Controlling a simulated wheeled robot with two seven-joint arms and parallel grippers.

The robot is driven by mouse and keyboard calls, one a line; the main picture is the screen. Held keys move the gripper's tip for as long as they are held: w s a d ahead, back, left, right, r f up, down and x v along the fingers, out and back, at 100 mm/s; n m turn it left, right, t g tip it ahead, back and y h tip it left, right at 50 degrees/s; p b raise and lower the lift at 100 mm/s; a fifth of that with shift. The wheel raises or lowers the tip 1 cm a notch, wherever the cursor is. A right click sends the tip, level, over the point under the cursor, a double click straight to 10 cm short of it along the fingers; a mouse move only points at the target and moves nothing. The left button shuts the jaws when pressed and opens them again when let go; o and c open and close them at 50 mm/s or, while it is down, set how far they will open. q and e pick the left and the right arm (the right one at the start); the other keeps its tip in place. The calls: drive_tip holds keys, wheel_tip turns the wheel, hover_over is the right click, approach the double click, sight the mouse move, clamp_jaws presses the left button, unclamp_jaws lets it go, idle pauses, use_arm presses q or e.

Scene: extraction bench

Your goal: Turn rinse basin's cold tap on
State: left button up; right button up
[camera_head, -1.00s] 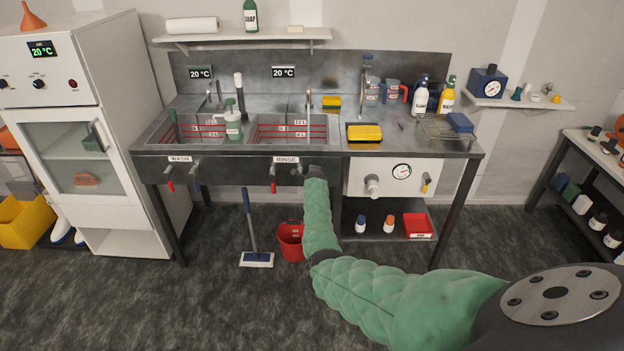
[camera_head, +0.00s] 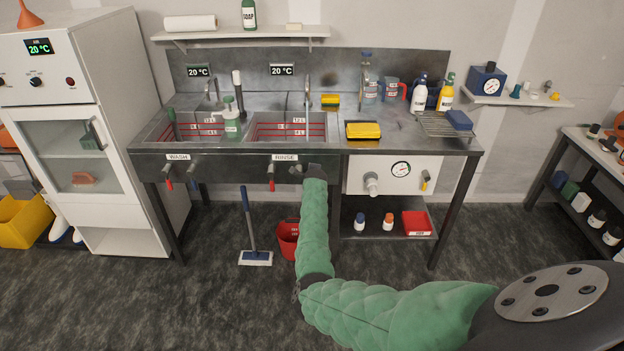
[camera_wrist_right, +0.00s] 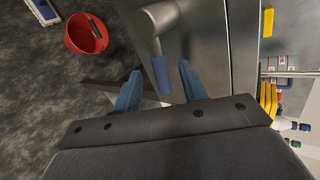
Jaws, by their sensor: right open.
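The rinse basin (camera_head: 290,128) is the right-hand one of two sinks, with a RINSE label (camera_head: 285,157) on the front panel below it. Its cold tap shows close up in the right wrist view as a metal body (camera_wrist_right: 158,18) with a blue-tipped lever (camera_wrist_right: 161,76). My right gripper (camera_head: 311,171) is at the front panel and largely hides this tap in the head view. In the right wrist view the gripper (camera_wrist_right: 160,72) is open, with the blue lever between its two blue fingers and no clear grip on it. My left gripper is not in view.
The rinse basin's red-handled tap (camera_head: 271,180) is just left of my right gripper. A red bucket (camera_head: 288,238) and a mop (camera_head: 253,240) stand on the floor below. A white panel with a gauge (camera_head: 401,169) is to the right.

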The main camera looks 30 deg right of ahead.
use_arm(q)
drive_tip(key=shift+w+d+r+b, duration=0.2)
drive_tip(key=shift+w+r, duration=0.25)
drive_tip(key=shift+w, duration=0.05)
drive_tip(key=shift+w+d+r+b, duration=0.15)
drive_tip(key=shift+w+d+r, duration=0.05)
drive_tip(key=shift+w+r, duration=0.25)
use_arm(e)
drive_tip(key=v, duration=0.3)
drive_tip(key=shift+s, duration=0.15)
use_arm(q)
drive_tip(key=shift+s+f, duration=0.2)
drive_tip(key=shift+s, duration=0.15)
use_arm(e)
drive_tip(key=shift+r, duration=0.1)
